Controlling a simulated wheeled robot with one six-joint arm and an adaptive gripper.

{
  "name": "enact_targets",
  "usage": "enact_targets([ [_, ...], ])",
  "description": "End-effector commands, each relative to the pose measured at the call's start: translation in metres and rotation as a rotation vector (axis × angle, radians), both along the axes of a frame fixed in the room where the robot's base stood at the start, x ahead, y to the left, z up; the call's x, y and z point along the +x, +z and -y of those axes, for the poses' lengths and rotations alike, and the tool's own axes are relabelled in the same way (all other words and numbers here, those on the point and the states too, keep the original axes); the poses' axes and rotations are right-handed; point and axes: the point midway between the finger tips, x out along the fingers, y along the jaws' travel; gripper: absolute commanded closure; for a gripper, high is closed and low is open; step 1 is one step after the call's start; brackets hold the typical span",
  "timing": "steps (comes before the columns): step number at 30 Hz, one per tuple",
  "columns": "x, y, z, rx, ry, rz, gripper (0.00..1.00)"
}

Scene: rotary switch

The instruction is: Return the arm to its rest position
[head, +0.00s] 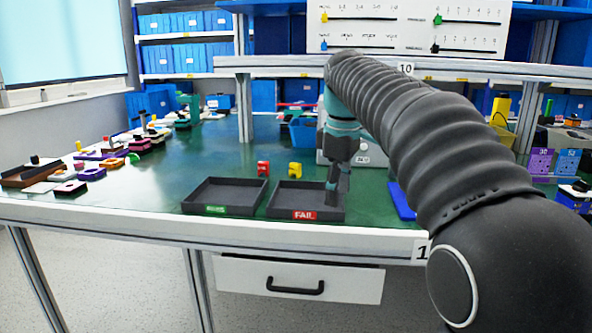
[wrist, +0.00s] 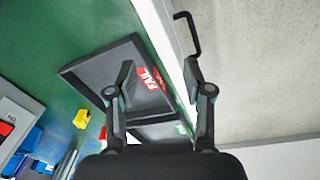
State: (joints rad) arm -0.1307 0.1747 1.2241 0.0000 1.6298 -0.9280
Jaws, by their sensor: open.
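My arm (head: 400,120) reaches from the lower right of the head view over the green table. My gripper (head: 336,190) hangs above the right edge of the FAIL tray (head: 284,200) in that view. In the wrist view my gripper (wrist: 159,82) is open, its two fingers apart with nothing between them. There the fingers overlap the FAIL tray (wrist: 95,68) and the table's front edge. Whether the gripper touches the tray cannot be told.
A second black tray (head: 230,190) with a green label lies left of the FAIL tray. A red block (head: 263,168) and a yellow block (head: 295,169) stand behind the trays. A grey box (head: 372,153) stands behind my gripper. Several small parts lie at the left.

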Motion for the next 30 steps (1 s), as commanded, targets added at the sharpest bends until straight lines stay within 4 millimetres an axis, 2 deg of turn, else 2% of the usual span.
enact_targets([
  [5, -0.012, -0.038, 0.004, 0.038, -0.254, 0.040, 0.49],
  [11, -0.050, -0.076, 0.016, 0.101, -0.539, 0.100, 0.49],
  [14, -0.077, -0.095, 0.024, 0.136, -0.668, 0.132, 0.49],
  [21, -0.156, -0.143, 0.043, 0.221, -0.914, 0.200, 0.49],
  [27, -0.221, -0.181, 0.055, 0.259, -0.995, 0.245, 0.49],
  [30, -0.248, -0.193, 0.060, 0.263, -1.006, 0.257, 0.49],
])
